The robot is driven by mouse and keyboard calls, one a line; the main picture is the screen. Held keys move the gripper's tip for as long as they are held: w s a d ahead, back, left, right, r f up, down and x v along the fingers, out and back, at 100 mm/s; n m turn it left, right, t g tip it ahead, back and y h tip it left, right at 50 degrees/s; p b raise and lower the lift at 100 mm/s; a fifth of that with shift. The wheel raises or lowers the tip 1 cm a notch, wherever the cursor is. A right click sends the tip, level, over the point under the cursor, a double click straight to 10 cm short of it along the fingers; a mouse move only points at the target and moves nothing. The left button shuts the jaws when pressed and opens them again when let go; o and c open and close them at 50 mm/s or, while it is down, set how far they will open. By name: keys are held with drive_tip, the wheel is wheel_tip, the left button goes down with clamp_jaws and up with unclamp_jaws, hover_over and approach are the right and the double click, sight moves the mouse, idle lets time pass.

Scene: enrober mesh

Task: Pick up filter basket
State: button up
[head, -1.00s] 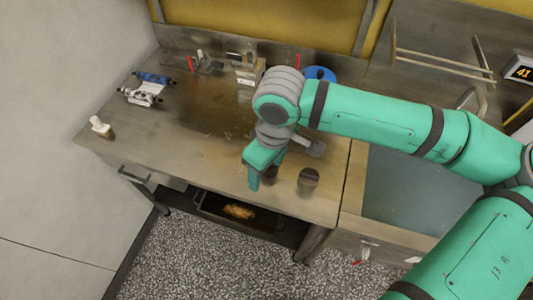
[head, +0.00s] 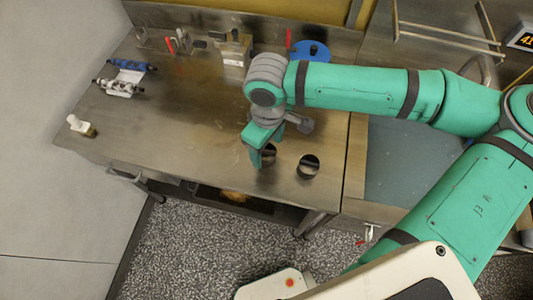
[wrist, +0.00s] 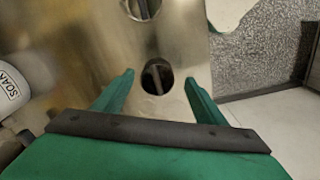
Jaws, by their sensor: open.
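Two dark round shapes are set in the metal table top. One (wrist: 157,76) lies between my fingertips in the wrist view, with a pale bar visible across its dark inside. It is partly hidden by my gripper in the head view (head: 268,155). The other (head: 308,166) is just to its right and shows at the top of the wrist view (wrist: 142,8). I cannot tell whether the filter basket is one of these or sits inside one. My gripper (wrist: 157,82) is open and empty, pointing down; it is also in the head view (head: 260,158).
A white bottle labelled SOAK (wrist: 15,85) stands at the left of the wrist view. Blue and white rollers (head: 128,76), a small white-topped item (head: 80,125) and a blue disc (head: 311,52) are on the table (head: 190,130). The table's left middle is clear.

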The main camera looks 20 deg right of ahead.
sight(266, 150)
drive_tip(key=f, duration=0.2)
drive_tip(key=w+f, duration=0.1)
drive_tip(key=f, duration=0.2)
drive_tip(key=shift+a, duration=0.1)
drive_tip(key=c, duration=1.1)
